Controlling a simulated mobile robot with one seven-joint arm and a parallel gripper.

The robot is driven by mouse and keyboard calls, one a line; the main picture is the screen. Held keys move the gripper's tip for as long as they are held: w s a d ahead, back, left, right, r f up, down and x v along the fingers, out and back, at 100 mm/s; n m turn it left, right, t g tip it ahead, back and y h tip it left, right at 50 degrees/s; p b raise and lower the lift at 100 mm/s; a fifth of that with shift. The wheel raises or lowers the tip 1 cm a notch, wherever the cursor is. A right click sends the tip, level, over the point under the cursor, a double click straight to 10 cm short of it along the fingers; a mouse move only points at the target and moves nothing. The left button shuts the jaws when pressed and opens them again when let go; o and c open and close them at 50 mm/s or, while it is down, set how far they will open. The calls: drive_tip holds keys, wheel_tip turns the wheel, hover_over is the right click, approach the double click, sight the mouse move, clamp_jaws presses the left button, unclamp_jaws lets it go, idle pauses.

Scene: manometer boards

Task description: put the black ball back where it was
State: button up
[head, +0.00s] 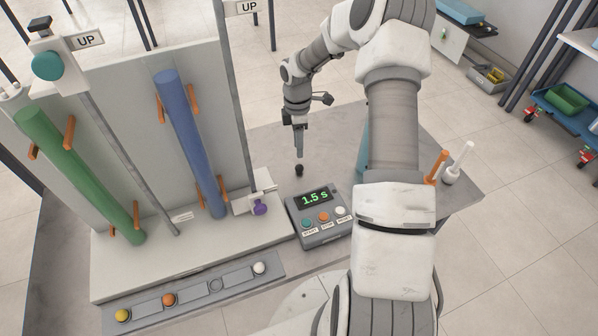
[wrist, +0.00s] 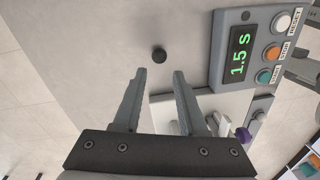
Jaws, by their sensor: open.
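The black ball (head: 299,170) lies on the grey table top (head: 262,150), just behind the timer box. In the wrist view the ball (wrist: 159,55) sits ahead of the fingertips, roughly midway between them and apart from both. My gripper (head: 299,153) is open and empty, pointing down above the ball. Its two fingers also show in the wrist view (wrist: 159,74). A grey tray (head: 190,287) at the front of the board holds a yellow, an orange and a white ball. Between the orange and the white ball is an empty round seat (head: 215,285).
The timer box (head: 321,215) reads 1.5 s and stands close to the ball. The upright board (head: 150,130) with green and blue tubes rises at the left.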

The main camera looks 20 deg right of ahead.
sight(299, 165)
drive_tip(key=f+b, duration=0.1)
drive_tip(key=f, duration=0.1)
drive_tip(key=f+b, duration=0.1)
drive_tip(key=f, duration=0.2)
drive_tip(key=f+b, duration=0.1)
drive_tip(key=f, duration=0.2)
drive_tip(key=shift+s, duration=0.3)
clamp_jaws()
